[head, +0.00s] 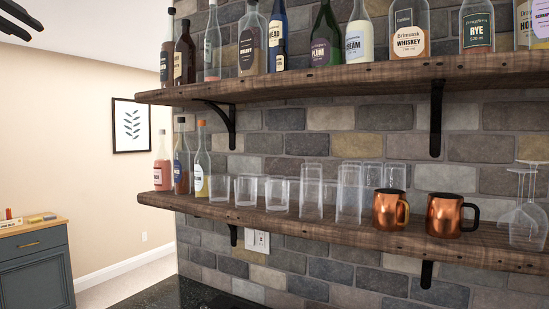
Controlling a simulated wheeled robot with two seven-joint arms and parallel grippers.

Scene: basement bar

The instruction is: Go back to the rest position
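My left gripper (20,20) shows only as a dark shape cut off at the top left corner of the head view. It is in front of the pale ceiling and wall, well to the left of the shelves and apart from them. I see nothing held in it, but too little shows to tell whether it is open or shut. My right gripper is not in view.
An upper wooden shelf (300,86) holds several bottles. A lower shelf (300,226) holds bottles, clear glasses, two copper mugs (389,209) and stemmed glasses. A dark counter (150,293) lies below. A blue-grey cabinet (35,272) stands at left.

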